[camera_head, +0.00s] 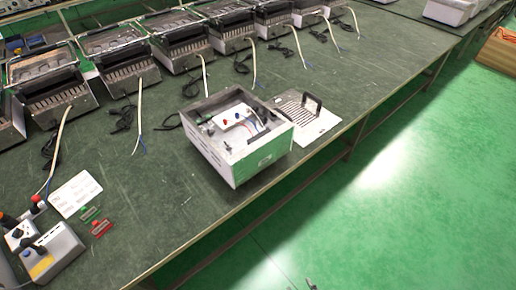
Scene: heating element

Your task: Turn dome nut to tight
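An open metal box (236,166), the heating element's housing, stands on the green worktable, right of the middle. Inside it is a white block (232,117) with small red and blue parts and some wires. The dome nut is too small to make out, so its tightness cannot be told. A small grey piece (311,284) at the bottom edge, over the floor, may be the tip of my gripper. It is well apart from the box, and its opening cannot be seen.
A slotted plate with a black handle (313,104) lies right of the box. Similar units with cables (129,72) line the back. A grey device (51,252), a white card (75,193) and small green and red pieces lie left. The tabletop before the box is clear.

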